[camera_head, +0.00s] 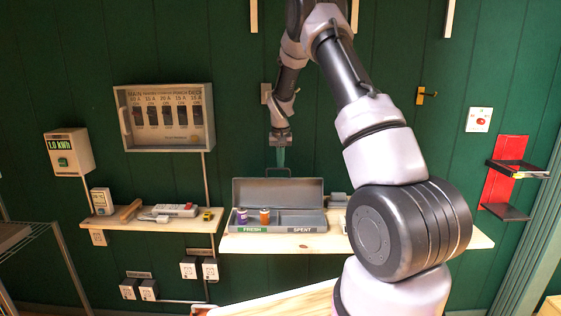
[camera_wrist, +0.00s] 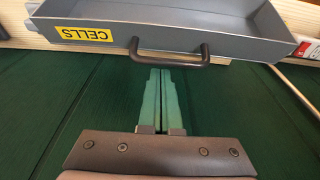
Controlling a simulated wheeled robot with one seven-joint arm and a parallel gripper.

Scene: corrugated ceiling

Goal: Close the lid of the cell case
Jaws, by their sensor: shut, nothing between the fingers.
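The grey cell case (camera_head: 277,220) stands on the wooden shelf with its lid (camera_head: 277,191) open and upright at the back. Its front carries the labels FRESH and SPENT. A purple cell (camera_head: 242,216) and an orange cell (camera_head: 265,216) are in the left part. My gripper (camera_head: 281,164) is shut and empty, pointing down at the lid's top edge by its handle (camera_head: 279,171). In the wrist view, the green fingers (camera_wrist: 160,75) lie together, their tips close to the dark handle (camera_wrist: 170,55). I cannot tell whether they touch it. The lid (camera_wrist: 215,47) shows a yellow CELLS label.
A second wooden shelf (camera_head: 150,225) at left holds tools and a power strip (camera_head: 176,210). A breaker panel (camera_head: 166,117) hangs above it. A grey object (camera_head: 338,199) stands right of the case. My arm hides part of the right shelf.

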